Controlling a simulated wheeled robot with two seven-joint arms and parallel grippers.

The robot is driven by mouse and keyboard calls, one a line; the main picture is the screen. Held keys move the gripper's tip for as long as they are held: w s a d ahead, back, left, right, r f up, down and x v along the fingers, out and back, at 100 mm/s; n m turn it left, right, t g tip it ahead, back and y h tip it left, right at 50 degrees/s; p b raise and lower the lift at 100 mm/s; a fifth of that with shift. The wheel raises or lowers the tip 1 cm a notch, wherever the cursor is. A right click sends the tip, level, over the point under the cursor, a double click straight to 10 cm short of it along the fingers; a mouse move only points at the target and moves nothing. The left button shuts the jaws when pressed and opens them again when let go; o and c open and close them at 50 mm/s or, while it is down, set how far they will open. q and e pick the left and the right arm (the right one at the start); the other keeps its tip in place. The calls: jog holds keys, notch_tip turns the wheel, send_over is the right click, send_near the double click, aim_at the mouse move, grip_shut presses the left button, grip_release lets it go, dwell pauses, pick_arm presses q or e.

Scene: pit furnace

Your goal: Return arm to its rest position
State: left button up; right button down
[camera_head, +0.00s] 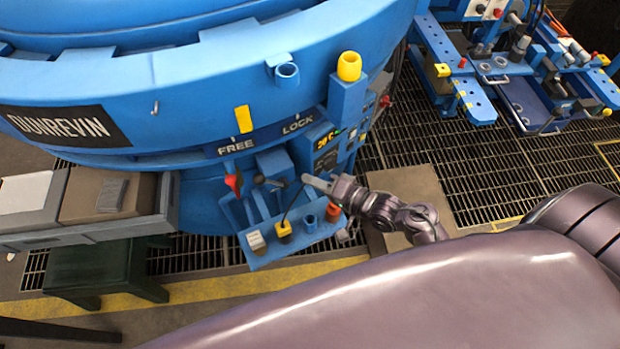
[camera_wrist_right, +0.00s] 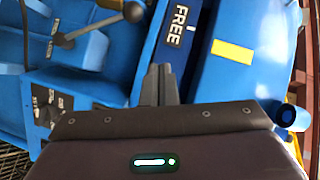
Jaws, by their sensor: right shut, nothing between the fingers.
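My right gripper (camera_head: 312,181) reaches in from the right in the head view, its dark arm bent. It is shut and empty, in front of the blue furnace's control panel (camera_head: 326,150) and over a small blue shelf (camera_head: 268,258). In the right wrist view its fingers (camera_wrist_right: 161,84) are together and point at the blue furnace body near the word FREE. Whether the fingertips touch anything cannot be told. My left gripper is not in view.
The blue furnace (camera_head: 190,85) fills the upper left, with a red-tipped lever (camera_head: 233,182) and a yellow-capped post (camera_head: 349,67). A blue workbench (camera_head: 520,75) stands at upper right. Dark floor grating (camera_head: 460,160) lies between them, and a dark green stool (camera_head: 105,268) is at lower left.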

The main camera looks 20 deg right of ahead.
jog(key=shift+d, duration=0.1)
jog(key=s+d+f+n+g+h, duration=0.1)
jog(key=s+f+g+h, duration=0.15)
jog(key=f, duration=0.55)
jog(key=s+f+n+g+h, duration=0.1)
jog(key=s+f, duration=0.3)
jog(key=f, duration=0.4)
jog(key=s+d+f+n+g+h, duration=0.15)
jog(key=s+f, duration=0.25)
jog(key=f, duration=0.5)
jog(key=s+d+f+n+g+h, duration=0.1)
jog(key=s+f+n+g, duration=0.1)
jog(key=s+f, duration=0.2)
jog(key=s+d+f+n+g+h, duration=0.1)
jog(key=s+f, duration=0.4)
jog(key=s, duration=0.6)
jog(key=s+d+f+n+g+h, duration=0.1)
jog(key=s+f+n+g+h, duration=0.1)
jog(key=s, duration=0.6)
notch_tip(320, 180, down, 3)
jog(key=shift+d+r+n+g, duration=0.2)
jog(key=shift+n+g, duration=0.55)
jog(key=shift+g, duration=0.15)
